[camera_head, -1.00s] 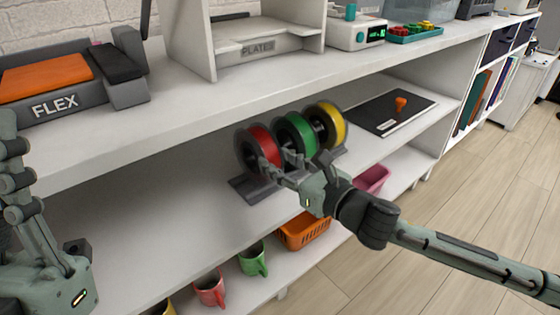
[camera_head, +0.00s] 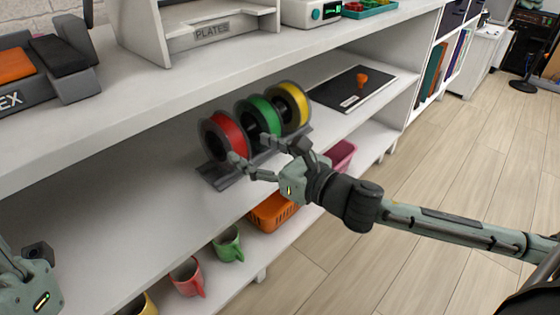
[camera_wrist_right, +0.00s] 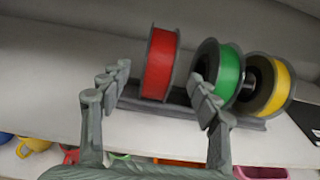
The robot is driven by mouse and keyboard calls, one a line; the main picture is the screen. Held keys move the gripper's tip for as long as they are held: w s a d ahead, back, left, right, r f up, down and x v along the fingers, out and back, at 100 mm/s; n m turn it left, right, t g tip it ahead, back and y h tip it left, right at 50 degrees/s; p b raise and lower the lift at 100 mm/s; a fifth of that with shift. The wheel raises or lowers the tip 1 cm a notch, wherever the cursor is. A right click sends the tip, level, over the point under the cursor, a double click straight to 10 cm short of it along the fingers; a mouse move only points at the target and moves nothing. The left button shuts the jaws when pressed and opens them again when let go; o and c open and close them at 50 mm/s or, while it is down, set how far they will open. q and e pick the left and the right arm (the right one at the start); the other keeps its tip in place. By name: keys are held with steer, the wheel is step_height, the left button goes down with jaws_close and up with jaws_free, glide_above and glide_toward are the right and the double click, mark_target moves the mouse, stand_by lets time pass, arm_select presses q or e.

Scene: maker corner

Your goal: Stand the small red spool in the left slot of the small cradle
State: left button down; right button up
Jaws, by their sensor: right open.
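The red spool (camera_head: 222,136) stands upright in the left slot of the grey cradle (camera_head: 216,178) on the middle shelf. The green spool (camera_head: 262,118) and the yellow spool (camera_head: 293,103) stand to its right in the same cradle. My right gripper (camera_head: 252,153) is open in front of the red and green spools. In the right wrist view the red spool (camera_wrist_right: 160,66) shows between the spread fingers (camera_wrist_right: 158,88), apart from both. The right finger overlaps the edge of the green spool (camera_wrist_right: 226,76) in that view. My left gripper is barely in view at the lower left; its fingers are not seen.
A black board (camera_head: 352,88) with an orange knob lies on the shelf to the right. Below are an orange basket (camera_head: 272,212), a pink bin (camera_head: 341,155) and several mugs. The upper shelf edge overhangs the spools. The shelf left of the cradle is clear.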

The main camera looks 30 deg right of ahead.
steer(key=v, duration=0.8)
steer(key=shift+s, duration=0.35)
steer(key=shift+s+d+r, duration=0.1)
steer(key=shift+d, duration=0.1)
